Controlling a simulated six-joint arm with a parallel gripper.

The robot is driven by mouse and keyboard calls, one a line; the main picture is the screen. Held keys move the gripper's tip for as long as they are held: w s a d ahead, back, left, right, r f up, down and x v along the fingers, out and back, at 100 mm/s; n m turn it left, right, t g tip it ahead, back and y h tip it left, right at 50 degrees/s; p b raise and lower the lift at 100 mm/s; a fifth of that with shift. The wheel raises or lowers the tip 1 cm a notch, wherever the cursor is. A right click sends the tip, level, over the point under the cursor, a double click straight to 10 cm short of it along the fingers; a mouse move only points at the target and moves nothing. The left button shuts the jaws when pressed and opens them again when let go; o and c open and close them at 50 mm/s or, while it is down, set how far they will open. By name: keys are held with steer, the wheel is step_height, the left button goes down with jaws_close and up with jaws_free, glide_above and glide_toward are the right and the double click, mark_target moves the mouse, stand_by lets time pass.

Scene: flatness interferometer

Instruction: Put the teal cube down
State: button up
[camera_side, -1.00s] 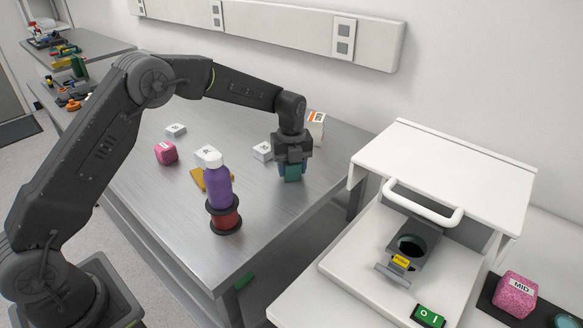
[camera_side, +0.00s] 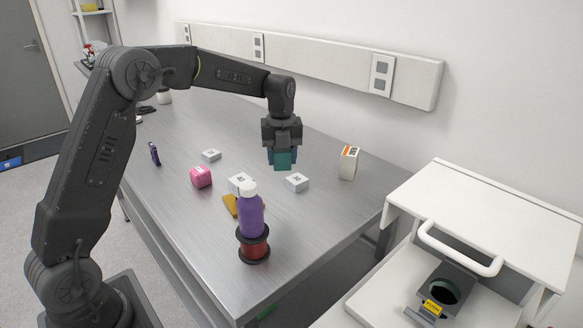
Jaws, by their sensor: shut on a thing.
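The teal cube (camera_side: 284,161) is between the fingertips of my gripper (camera_side: 283,156), over the back middle part of the metal table (camera_side: 310,220). My gripper points down and is shut on the cube. The fingers cover the cube's upper part; its lower front face shows. The cube appears to be held above the table, but its exact height cannot be told. In the picture it is above and left of a small white block (camera_side: 297,183).
More white blocks (camera_side: 211,155) (camera_side: 239,181), a pink cube (camera_side: 201,177) and a yellow-brown piece (camera_side: 230,205) lie nearby. A white box (camera_side: 348,163) stands right. The white instrument (camera_side: 480,215) is beyond the table's right edge.

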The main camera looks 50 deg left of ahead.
steer(key=s+a+n, duration=0.2)
steer(key=a+n, duration=0.2)
steer(key=a, duration=1)
steer(key=s+a+n, duration=0.2)
steer(key=a+n, duration=0.1)
steer(key=a, duration=1.1)
glide_above(251, 163)
step_height(251, 163, down, 6)
steer(key=shift+f, duration=2.2)
steer(key=o, duration=1.1)
steer(key=shift+f, duration=0.2)
steer(key=shift+c, duration=0.2)
